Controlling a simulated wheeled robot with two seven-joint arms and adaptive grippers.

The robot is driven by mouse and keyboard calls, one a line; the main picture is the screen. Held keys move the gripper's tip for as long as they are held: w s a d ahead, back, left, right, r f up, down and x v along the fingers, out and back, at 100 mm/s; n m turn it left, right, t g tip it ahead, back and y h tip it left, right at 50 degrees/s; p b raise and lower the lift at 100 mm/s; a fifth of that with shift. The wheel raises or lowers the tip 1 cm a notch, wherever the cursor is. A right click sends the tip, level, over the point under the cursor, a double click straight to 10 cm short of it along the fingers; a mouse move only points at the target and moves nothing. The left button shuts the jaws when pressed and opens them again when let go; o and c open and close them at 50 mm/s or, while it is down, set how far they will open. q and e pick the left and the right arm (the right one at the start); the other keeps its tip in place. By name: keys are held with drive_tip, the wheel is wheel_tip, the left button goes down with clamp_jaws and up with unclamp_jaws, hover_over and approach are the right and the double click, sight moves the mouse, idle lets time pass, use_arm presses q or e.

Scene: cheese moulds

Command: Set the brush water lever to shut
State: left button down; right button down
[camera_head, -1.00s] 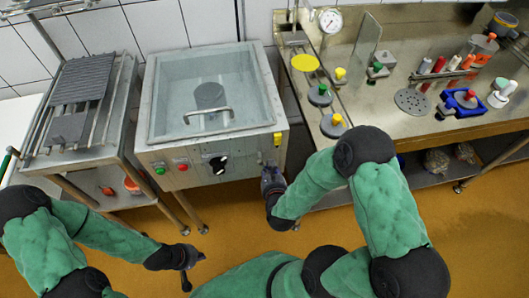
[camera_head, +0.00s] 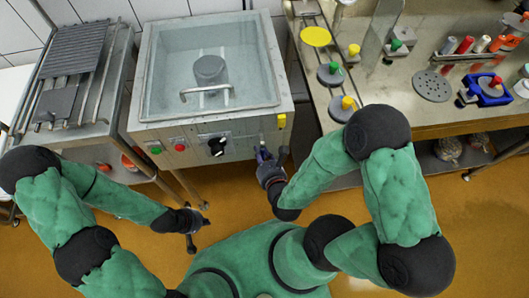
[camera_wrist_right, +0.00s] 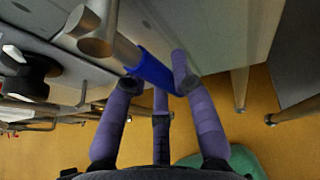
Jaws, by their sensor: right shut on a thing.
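The brush water lever is the blue handle (camera_wrist_right: 152,70) on a round metal valve (camera_wrist_right: 95,38) under the vat's front in the right wrist view. My right gripper (camera_head: 266,155) is at the lower right of the vat's front panel in the head view. Its purple fingers (camera_wrist_right: 157,76) are closed around the blue handle in the wrist view. Part of the handle is hidden by the fingers, and the head view barely shows it. My left gripper (camera_head: 197,225) hangs empty over the floor at lower left, its fingers spread apart.
The steel water vat (camera_head: 212,117) has green and red buttons, a black knob (camera_head: 217,146) and a yellow tag (camera_head: 281,121) on its front. A metal bench (camera_head: 430,115) with moulds and bottles stands at right, a rack (camera_head: 95,140) at left. The orange floor in front is clear.

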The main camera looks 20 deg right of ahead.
sight(262, 148)
drive_tip(key=shift+a, duration=0.1)
drive_tip(key=c, duration=1)
unclamp_jaws()
wheel_tip(262, 148, up, 10)
drive_tip(key=shift+f, duration=0.1)
idle(0.4)
